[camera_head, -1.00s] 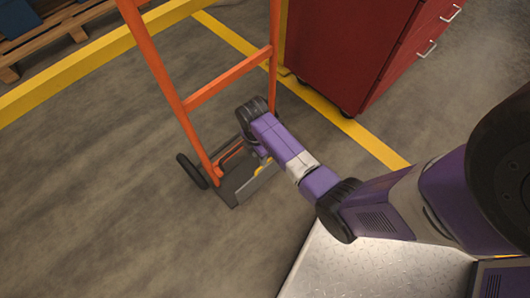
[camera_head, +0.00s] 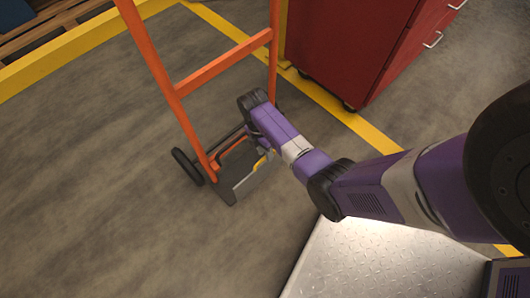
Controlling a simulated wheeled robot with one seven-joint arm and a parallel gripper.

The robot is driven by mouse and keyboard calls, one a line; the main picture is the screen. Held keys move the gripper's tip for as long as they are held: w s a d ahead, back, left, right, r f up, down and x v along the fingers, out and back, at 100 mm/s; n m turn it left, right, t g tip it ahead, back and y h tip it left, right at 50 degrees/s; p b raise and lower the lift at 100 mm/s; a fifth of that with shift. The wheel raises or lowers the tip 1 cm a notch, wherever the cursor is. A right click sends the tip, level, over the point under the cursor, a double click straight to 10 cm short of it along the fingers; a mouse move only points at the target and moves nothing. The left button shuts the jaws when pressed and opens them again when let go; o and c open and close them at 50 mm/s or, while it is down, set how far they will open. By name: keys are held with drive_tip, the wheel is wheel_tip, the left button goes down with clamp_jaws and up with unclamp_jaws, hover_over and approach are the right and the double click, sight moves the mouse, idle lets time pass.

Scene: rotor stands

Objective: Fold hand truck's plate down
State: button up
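The orange hand truck (camera_head: 178,88) stands upright on the floor left of centre, with a black wheel (camera_head: 187,167) at its lower left. Its dark grey plate (camera_head: 238,176) is at the foot of the frame, with a lighter grey strip along its near right edge. I cannot tell its exact angle to the floor. My purple arm reaches in from the right. My gripper (camera_head: 263,158) is low at the right side of the plate, close to its edge; a small yellow part shows there. The fingers are mostly hidden by my arm, so their opening and contact are unclear.
A red drawer cabinet (camera_head: 345,50) stands behind the hand truck to the right. A yellow barrier (camera_head: 85,45) and a wooden pallet (camera_head: 50,28) are at the upper left. A metal tread-patterned surface (camera_head: 375,262) is at lower right. The floor at left is clear.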

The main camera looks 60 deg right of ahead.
clamp_jaws()
idle(1.4)
